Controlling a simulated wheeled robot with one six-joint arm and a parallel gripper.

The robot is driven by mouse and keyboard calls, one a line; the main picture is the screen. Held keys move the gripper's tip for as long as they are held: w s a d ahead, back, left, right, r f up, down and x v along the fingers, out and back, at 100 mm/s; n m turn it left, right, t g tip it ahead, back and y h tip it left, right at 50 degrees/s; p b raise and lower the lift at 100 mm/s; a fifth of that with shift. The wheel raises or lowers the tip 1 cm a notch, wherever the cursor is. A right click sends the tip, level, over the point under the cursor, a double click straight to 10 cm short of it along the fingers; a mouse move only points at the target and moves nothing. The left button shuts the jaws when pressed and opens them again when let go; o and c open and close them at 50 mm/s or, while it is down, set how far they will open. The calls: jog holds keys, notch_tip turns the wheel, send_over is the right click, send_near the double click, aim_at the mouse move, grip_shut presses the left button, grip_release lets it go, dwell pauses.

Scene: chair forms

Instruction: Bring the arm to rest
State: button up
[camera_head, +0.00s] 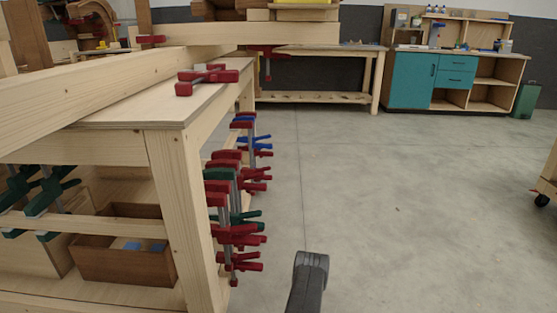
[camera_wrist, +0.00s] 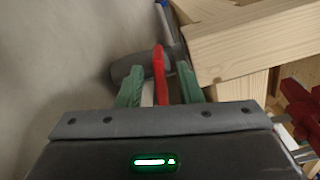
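In the wrist view my gripper (camera_wrist: 160,68) shows two green fingers standing apart above the dark housing with its lit green mark. A narrow red part (camera_wrist: 159,75) shows between the fingers, with visible gaps to either side; what it belongs to and how far off it is cannot be told. The gripper seems open and empty. In the head view the gripper is not seen; only a dark rounded part of my arm rises at the bottom edge, just right of the workbench (camera_head: 178,215), over the floor.
Red and blue clamps (camera_head: 238,235) hang along the bench's right side. Wooden beams (camera_wrist: 250,42) are close at the right in the wrist view. A teal cabinet (camera_head: 412,80) stands at the back right. The grey floor (camera_head: 400,200) right of the bench is clear.

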jog(key=d+p, duration=0.1)
jog(key=d, duration=0.5)
jog(key=d+p, duration=0.1)
jog(key=d, duration=0.6)
jog(key=shift+s, duration=0.2)
jog(key=a+b, duration=0.1)
jog(key=a, duration=0.6)
jog(key=a+b, duration=0.1)
jog(key=a, duration=0.6)
jog(key=shift+w+a+f+b, duration=0.1)
jog(key=shift+w+a+b, duration=0.1)
jog(key=shift+b, duration=0.1)
jog(key=shift+s+d+f+n, duration=0.1)
jog(key=shift+f+n, duration=0.1)
jog(key=shift+n, duration=0.4)
jog(key=shift+s+d+f+n, duration=0.1)
jog(key=shift+f+n, duration=0.05)
jog(key=shift+n, duration=0.45)
jog(key=shift+w, duration=0.1)
